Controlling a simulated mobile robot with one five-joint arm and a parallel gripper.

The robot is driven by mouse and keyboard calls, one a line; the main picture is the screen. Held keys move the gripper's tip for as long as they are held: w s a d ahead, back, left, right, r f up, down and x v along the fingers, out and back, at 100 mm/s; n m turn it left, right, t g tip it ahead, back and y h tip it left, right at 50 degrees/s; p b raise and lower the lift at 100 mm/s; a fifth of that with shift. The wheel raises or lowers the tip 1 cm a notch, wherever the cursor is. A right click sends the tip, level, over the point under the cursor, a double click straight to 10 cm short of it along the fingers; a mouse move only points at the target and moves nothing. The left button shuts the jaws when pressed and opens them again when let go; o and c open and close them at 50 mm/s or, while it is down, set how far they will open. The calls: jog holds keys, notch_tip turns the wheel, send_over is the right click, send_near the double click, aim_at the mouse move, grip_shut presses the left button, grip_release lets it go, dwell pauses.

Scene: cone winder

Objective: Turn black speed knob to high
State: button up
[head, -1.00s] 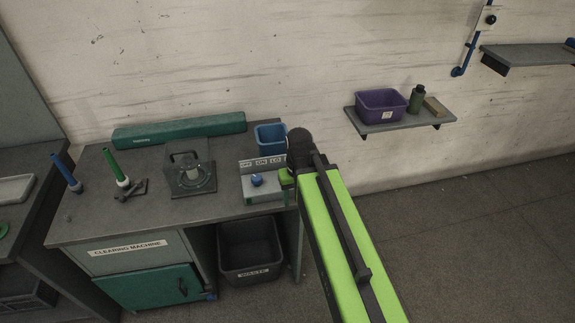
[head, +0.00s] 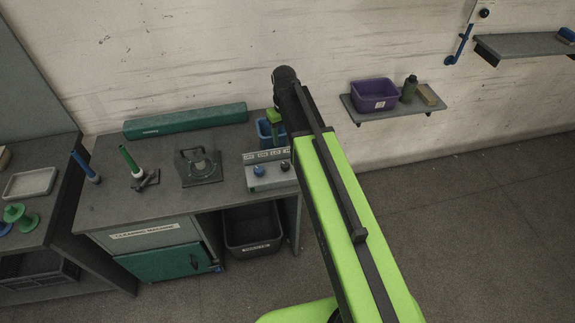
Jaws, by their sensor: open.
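The black speed knob (head: 285,165) is on the right of the front of a small grey control box (head: 269,183). A blue knob (head: 259,170) is on the same box to its left. A strip of small labels stands along the back of the box, too small to read, and I cannot tell the black knob's setting. My gripper (head: 275,128) is small and partly hidden at the end of my arm. It is open, above and behind the box in the picture, in front of the blue bin, and apart from the knob.
The grey bench also holds a blue bin (head: 265,133), a green bar-shaped case (head: 185,120), a flat dark device (head: 199,168) and a green-handled tool (head: 130,160). A waste bin (head: 253,228) stands below. A wall shelf (head: 395,113) is to the right of my arm.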

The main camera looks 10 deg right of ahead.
aim_at(285, 164)
notch_tip(285, 164, down, 15)
jog(key=b, duration=1.3)
jog(key=shift+r, duration=0.1)
jog(key=shift+r, duration=0.1)
